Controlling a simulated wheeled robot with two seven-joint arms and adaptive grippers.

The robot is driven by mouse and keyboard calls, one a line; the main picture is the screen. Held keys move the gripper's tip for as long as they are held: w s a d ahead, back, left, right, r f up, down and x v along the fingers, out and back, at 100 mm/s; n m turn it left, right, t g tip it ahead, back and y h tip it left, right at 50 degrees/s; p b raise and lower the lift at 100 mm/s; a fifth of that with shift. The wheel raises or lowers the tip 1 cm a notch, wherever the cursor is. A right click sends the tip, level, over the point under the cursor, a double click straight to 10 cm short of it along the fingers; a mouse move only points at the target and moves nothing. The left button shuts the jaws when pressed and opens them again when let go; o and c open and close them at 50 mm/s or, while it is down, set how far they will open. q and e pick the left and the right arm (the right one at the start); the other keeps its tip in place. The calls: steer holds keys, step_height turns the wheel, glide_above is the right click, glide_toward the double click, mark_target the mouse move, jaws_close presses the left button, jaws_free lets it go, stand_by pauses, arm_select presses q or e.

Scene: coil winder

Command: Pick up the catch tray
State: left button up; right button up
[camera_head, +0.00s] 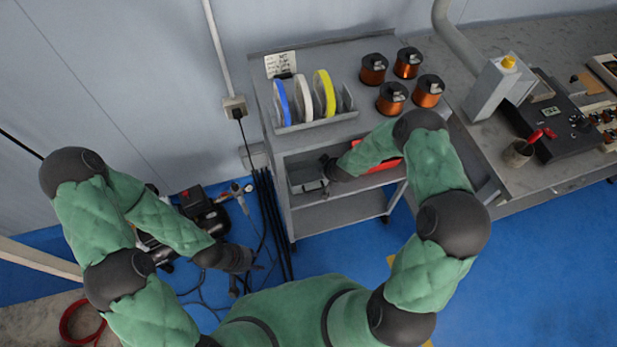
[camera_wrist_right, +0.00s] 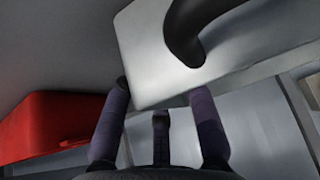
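A grey metal box-like thing, likely the catch tray (camera_head: 307,178), sits at the left end of the cart's middle shelf. In the right wrist view the tray (camera_wrist_right: 150,50) is close up, pale and smooth, with a curved black handle on it. My right gripper (camera_wrist_right: 160,98) has its fingers spread apart, with the tips at the tray's near edge. Whether they touch it is unclear. In the head view the right gripper (camera_head: 328,170) is beside the tray, partly hidden by my arm. My left gripper (camera_head: 244,282) hangs low over the floor at left, its fingers small and dark.
A red bin (camera_head: 372,160) lies right of the tray on the same shelf. The grey cart (camera_head: 340,137) carries spools in a rack and several copper coils on top. A workbench (camera_head: 480,150) stands at right. A compressor (camera_head: 196,208) and hoses are on the floor at left.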

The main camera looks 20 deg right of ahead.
jaws_close()
steer(key=shift+r, duration=0.2)
